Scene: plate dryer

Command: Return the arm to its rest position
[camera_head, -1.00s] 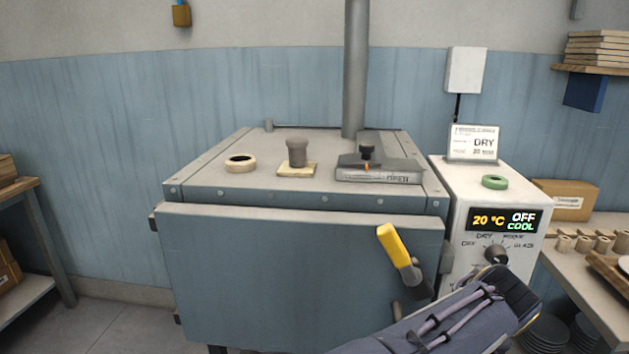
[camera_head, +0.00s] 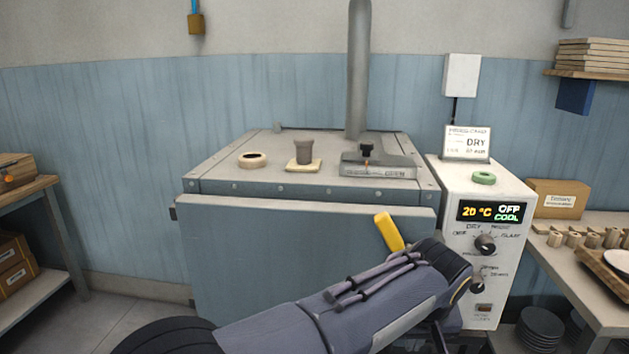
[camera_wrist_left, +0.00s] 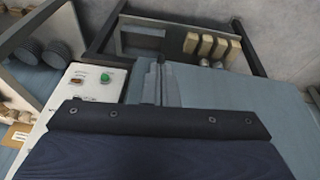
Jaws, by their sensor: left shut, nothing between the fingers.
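My left arm (camera_head: 340,305) comes in from the lower left and reaches across the front of the blue-grey dryer (camera_head: 270,250). Its wrist covers the lower part of the yellow door handle (camera_head: 388,232) and lies just left of the white control box (camera_head: 510,205). The wrist hides most of my left gripper in the head view. In the left wrist view my left gripper (camera_wrist_left: 158,72) has its grey fingers together, empty, near the control box with its green button (camera_wrist_left: 105,77). I cannot tell whether they touch anything. My right gripper is not in view.
The display (camera_head: 493,212) reads 20 °C, OFF, COOL, above a black knob (camera_head: 486,245). A cream ring, a grey cup and a vent lever stand on the dryer top. A side table (camera_head: 600,300) is at right, a shelf (camera_head: 30,190) at left. Floor shows at lower left.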

